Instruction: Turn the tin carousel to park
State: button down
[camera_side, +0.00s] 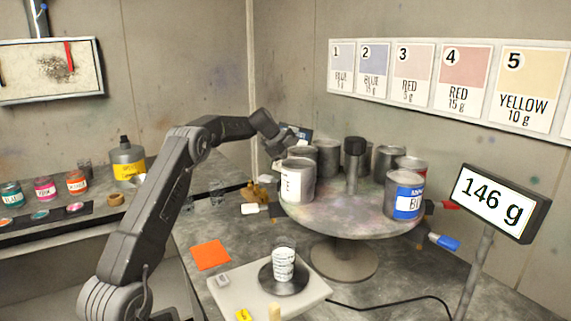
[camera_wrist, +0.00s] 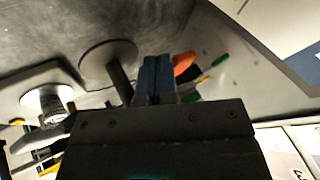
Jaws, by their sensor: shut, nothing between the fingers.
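The tin carousel (camera_side: 340,215) is a round, paint-stained grey turntable on a pedestal. It carries several tins and a dark central post with a black knob (camera_side: 355,146). A white-labelled tin (camera_side: 297,181) stands at its front left, a blue-labelled tin (camera_side: 405,195) at its front right, and a red-marked tin (camera_side: 411,167) behind that. Plain grey tins stand along the back. My gripper (camera_side: 293,138) is above the carousel's back-left side, close to the grey tins; I cannot tell if it touches one. In the wrist view its bluish fingers (camera_wrist: 156,78) are together and empty.
A scale (camera_side: 305,292) with a cup (camera_side: 284,263) stands in front of the carousel. A display (camera_side: 495,203) reading 146 g stands at the right. An orange square (camera_side: 210,254) lies left of the scale. Paint jars (camera_side: 76,182) line the left bench.

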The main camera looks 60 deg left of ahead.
jog(key=shift+w+d, duration=0.15)
jog(key=shift+w, duration=1.05)
jog(key=shift+w+d, duration=0.1)
jog(key=shift+w, duration=1.05)
jog(key=v, duration=0.8)
notch_tip(320, 180, up, 2)
jog(key=n+y, duration=0.1)
jog(key=n, duration=0.1)
send_over(264, 175)
jog(key=s+a, duration=0.1)
jog(key=s, duration=0.8)
jog(key=shift+t, duration=0.3)
jog(key=x, duration=0.3)
jog(key=w+x, duration=0.1)
jog(key=x, duration=0.3)
jog(key=a+x, duration=0.1)
jog(key=x, duration=0.3)
jog(key=shift+w+r, duration=0.2)
jog(key=shift+w, duration=0.2)
jog(key=shift+w+a, duration=0.25)
jog(key=shift+w, duration=0.25)
